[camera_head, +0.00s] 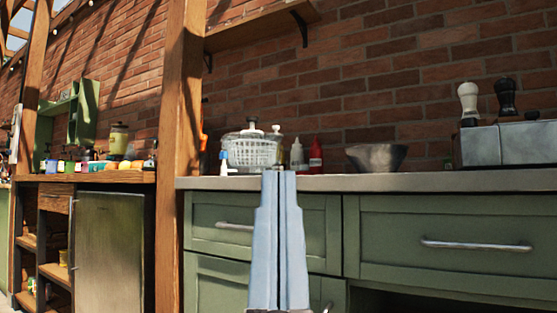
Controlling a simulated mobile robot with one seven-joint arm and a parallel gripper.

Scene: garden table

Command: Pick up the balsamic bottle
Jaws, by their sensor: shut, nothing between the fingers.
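My gripper (279,176) points up in the lower middle of the view, in front of the green cabinets. Its two fingers lie together, shut and empty. I cannot pick out a balsamic bottle for certain. On the counter behind the fingertips stand a white squeeze bottle (296,156) and a red squeeze bottle (316,156), side by side. A small dark-topped bottle (151,158) stands at the right end of the left counter, too small to identify.
The grey counter (420,182) holds a salad spinner (250,150), a metal bowl (376,158), a grey box (512,143), and white (468,101) and black (506,97) mills. A wooden post (180,100) divides it from the left counter. Drawer handles (475,246) stick out below.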

